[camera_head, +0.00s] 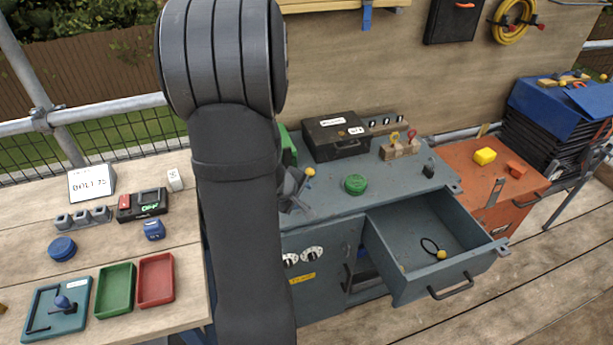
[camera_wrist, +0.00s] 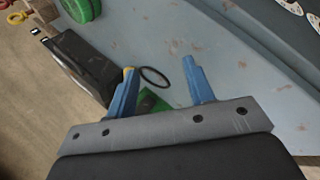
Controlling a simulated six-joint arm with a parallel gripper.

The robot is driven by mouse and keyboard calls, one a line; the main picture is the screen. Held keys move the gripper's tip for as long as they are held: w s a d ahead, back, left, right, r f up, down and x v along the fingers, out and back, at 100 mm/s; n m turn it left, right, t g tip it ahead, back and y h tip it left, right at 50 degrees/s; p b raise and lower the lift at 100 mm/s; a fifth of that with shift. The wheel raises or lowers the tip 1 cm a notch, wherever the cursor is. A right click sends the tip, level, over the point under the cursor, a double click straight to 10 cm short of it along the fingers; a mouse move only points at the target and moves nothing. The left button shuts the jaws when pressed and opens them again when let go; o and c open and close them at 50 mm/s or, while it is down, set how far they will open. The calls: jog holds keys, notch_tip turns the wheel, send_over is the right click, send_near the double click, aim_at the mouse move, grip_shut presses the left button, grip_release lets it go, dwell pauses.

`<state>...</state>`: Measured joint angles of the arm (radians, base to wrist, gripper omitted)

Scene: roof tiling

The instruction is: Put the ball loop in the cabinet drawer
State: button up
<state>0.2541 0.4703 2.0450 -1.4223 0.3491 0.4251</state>
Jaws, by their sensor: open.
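The cabinet drawer (camera_head: 480,268) is pulled out, and a black loop with a yellow ball (camera_head: 441,255) lies inside it. A second yellow ball (camera_head: 310,172) shows beside my gripper (camera_head: 292,188) over the grey cabinet top. In the wrist view, my gripper (camera_wrist: 160,70) has its blue fingers spread apart. A black loop (camera_wrist: 155,77) shows between them, with a bit of yellow at the left fingertip. I cannot tell whether this loop touches the finger. My arm hides part of the cabinet top in the head view.
A black case (camera_head: 335,136), a green round lid (camera_head: 355,184) and a wooden block with hooks (camera_head: 400,148) stand on the cabinet top. An orange cabinet (camera_head: 470,160) is at right. A wooden table (camera_head: 105,244) with trays is at left.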

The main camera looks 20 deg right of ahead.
aim_at(308, 172)
jog(key=n, duration=0.2)
jog(key=a+n+h, duration=0.1)
jog(key=n, duration=0.1)
jog(key=shift+s+f, duration=0.2)
jog(key=n, duration=0.1)
jog(key=n+h, duration=0.1)
jog(key=n, duration=0.1)
jog(key=shift+a+r, duration=0.1)
jog(key=shift+a, duration=0.3)
jog(key=a+r+n+t+h, duration=0.1)
jog(key=n, duration=0.3)
jog(key=w+a+r+n+t+h, duration=0.1)
jog(key=n, duration=0.2)
jog(key=w+a+r+n+t, duration=0.1)
jog(key=a+n, duration=0.1)
jog(key=n, duration=0.2)
jog(key=shift+w+r+n+h, duration=0.1)
jog(key=shift+w+n+h, duration=0.1)
jog(key=shift+n+h, duration=0.15)
jog(key=shift+w+d+t, duration=0.15)
jog(key=shift+w+t, duration=0.1)
jog(key=shift+t, duration=0.15)
jog(key=x, duration=1.7)
jog(key=shift+s, duration=0.3)
grip_shut()
